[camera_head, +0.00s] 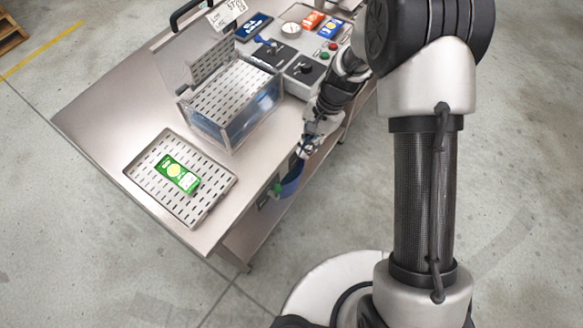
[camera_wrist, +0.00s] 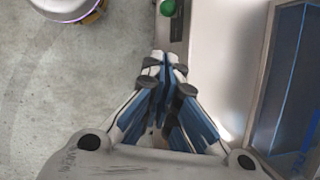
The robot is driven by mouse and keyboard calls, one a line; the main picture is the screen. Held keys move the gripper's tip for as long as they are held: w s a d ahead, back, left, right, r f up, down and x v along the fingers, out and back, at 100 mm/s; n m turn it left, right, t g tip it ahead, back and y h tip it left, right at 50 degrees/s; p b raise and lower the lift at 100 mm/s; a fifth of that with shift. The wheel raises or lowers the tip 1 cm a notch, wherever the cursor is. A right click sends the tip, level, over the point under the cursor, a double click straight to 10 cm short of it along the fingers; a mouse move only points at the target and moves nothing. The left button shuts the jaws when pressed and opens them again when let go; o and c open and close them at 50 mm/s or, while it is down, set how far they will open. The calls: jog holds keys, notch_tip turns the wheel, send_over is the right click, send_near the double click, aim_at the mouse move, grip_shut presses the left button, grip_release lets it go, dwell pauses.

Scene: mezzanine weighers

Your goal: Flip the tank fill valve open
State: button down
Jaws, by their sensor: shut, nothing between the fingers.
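A clear-walled tank (camera_head: 232,105) with a slotted tray inside stands on the steel bench. A blue lever (camera_head: 265,41) sits on the control panel behind the tank, in the head view. A green knob (camera_head: 275,189) is on the bench's front side; it also shows at the top of the wrist view (camera_wrist: 168,7). Which of these is the fill valve I cannot tell. My gripper (camera_head: 287,186) is at the bench's front edge, close to the green knob. In the wrist view, my gripper (camera_wrist: 165,57) has its blue-and-white fingers together and empty, apart from the knob.
A slotted tray (camera_head: 144,182) with a green packet (camera_head: 177,174) lies on the bench at the left. Grey control boxes with a gauge (camera_head: 290,29), a black dial (camera_head: 304,68) and coloured buttons stand at the back. Open concrete floor (camera_head: 500,190) lies right of the bench.

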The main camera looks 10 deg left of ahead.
aim_at(275, 191)
jog(key=s+a+b+x, duration=0.1)
jog(key=s+b+x, duration=0.1)
jog(key=x, duration=1)
jog(key=shift+a+b, duration=0.2)
jog(key=shift+b, duration=0.65)
jog(key=shift+s, duration=0.1)
jog(key=shift+s+a+r, duration=0.15)
jog(key=shift+s+a, duration=0.3)
jog(key=shift+s, duration=0.4)
